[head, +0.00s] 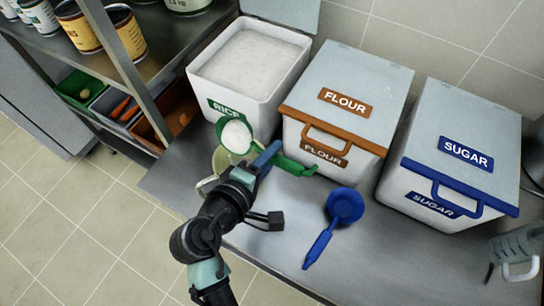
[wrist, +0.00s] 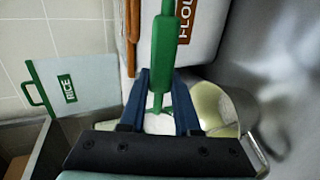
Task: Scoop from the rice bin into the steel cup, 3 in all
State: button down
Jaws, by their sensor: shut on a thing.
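My gripper (head: 267,155) is shut on the green scoop (head: 298,168); in the wrist view its blue fingers (wrist: 162,82) pinch the scoop's handle (wrist: 168,42). The scoop's bowl holds white rice (head: 236,136) and is held up in front of the rice bin. The steel cup (head: 219,162) stands on the counter below the bowl, partly hidden by the scoop and my arm. In the wrist view the cup (wrist: 213,104) shows a pale yellowish inside; I cannot tell how much rice is in it. The white rice bin (head: 204,90) is open and nearly full of rice.
The closed flour bin (head: 350,75) and sugar bin (head: 465,125) stand to the right. A blue scoop (head: 345,206) lies on the counter (head: 385,258). A clear jug (head: 515,250) stands at far right. A metal shelf (head: 150,65) with cans and coloured bins is at left.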

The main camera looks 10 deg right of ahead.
jog(key=shift+s+a+f+t+h+b, duration=0.3)
jog(key=shift+t+h+b, duration=0.45)
jog(key=shift+b, duration=2)
jog(key=shift+s+a+f+t+h+b, duration=0.2)
jog(key=shift+s+f+t+h+b, duration=0.55)
jog(key=shift+b, duration=2)
jog(key=t+b, duration=0.1)
jog(key=b, duration=0.2)
jog(key=t+b, duration=0.1)
jog(key=b, duration=0.2)
jog(key=shift+a+r+h, duration=0.2)
jog(key=shift+a+h, duration=0.1)
jog(key=shift+h, duration=0.1)
jog(key=shift+r, duration=0.2)
jog(key=shift+w+d, duration=0.1)
jog(key=g+y, duration=0.1)
jog(key=w+d+r+g, duration=0.1)
jog(key=g+y, duration=0.1)
jog(key=shift+w+d+r+g+y, duration=0.2)
jog(key=shift+r+g+y, duration=0.1)
jog(key=shift+g, duration=0.1)
jog(key=g+y, duration=0.1)
jog(key=w+g+y, duration=0.1)
jog(key=g, duration=0.1)
jog(key=w+d+g+y, duration=0.1)
jog(key=g+y, duration=0.1)
jog(key=shift+r, duration=0.2)
